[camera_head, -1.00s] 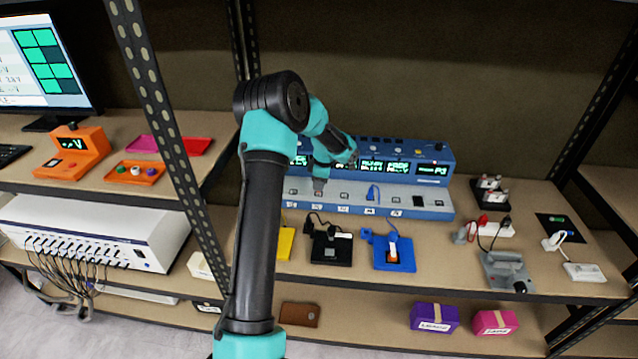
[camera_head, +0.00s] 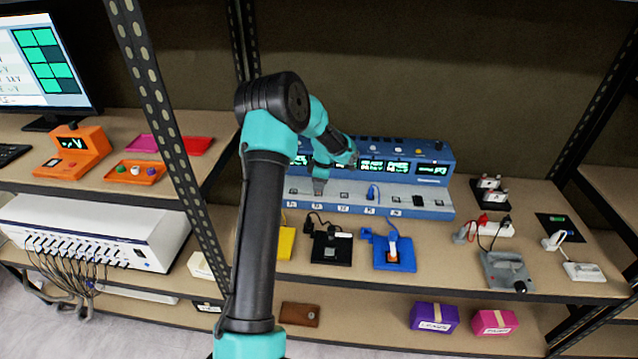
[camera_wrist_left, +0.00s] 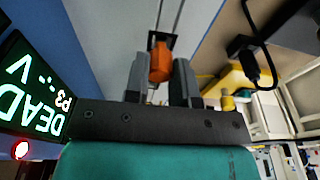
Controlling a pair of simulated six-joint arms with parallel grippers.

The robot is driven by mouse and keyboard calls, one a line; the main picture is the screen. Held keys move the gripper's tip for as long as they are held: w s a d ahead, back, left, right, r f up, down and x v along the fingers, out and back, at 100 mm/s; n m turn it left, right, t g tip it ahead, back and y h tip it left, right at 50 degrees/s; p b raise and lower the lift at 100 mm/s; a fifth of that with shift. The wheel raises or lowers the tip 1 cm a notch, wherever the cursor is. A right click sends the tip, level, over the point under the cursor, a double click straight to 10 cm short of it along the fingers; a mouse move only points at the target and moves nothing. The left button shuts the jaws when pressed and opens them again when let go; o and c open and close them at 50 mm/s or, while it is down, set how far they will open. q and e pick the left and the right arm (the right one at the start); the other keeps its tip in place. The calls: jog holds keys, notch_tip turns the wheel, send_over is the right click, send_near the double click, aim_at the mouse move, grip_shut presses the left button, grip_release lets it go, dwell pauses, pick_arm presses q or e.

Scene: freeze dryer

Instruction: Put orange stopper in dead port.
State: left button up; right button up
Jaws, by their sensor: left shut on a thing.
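My left gripper (camera_head: 318,187) reaches down to the front ledge of the blue instrument (camera_head: 430,165), at its left part. In the left wrist view its two fingers (camera_wrist_left: 159,72) are shut on the orange stopper (camera_wrist_left: 160,60). The stopper's far end overlaps a black square port (camera_wrist_left: 172,40) in the pale ledge. I cannot tell how deep it sits, or whether it is in the hole. A lit display (camera_wrist_left: 32,85) beside the gripper reads DEAD and P3. The stopper is hidden in the head view. My right gripper is not in view.
A blue plug (camera_head: 371,192) stands in another port to the right on the ledge. A black block (camera_head: 331,248), a blue block (camera_head: 400,255) and a yellow block (camera_head: 285,242) lie on the shelf in front. A metal post (camera_head: 180,165) stands left of my arm.

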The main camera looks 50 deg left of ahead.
pick_arm(q)
jog(key=shift+f, duration=0.9)
dwell(0.3)
jog(key=o, duration=1)
jog(key=shift+r, duration=0.1)
notch_tip(320, 180, up, 17)
jog(key=w+d, duration=0.1)
jog(key=d, duration=0.1)
jog(key=shift+w, duration=0.35)
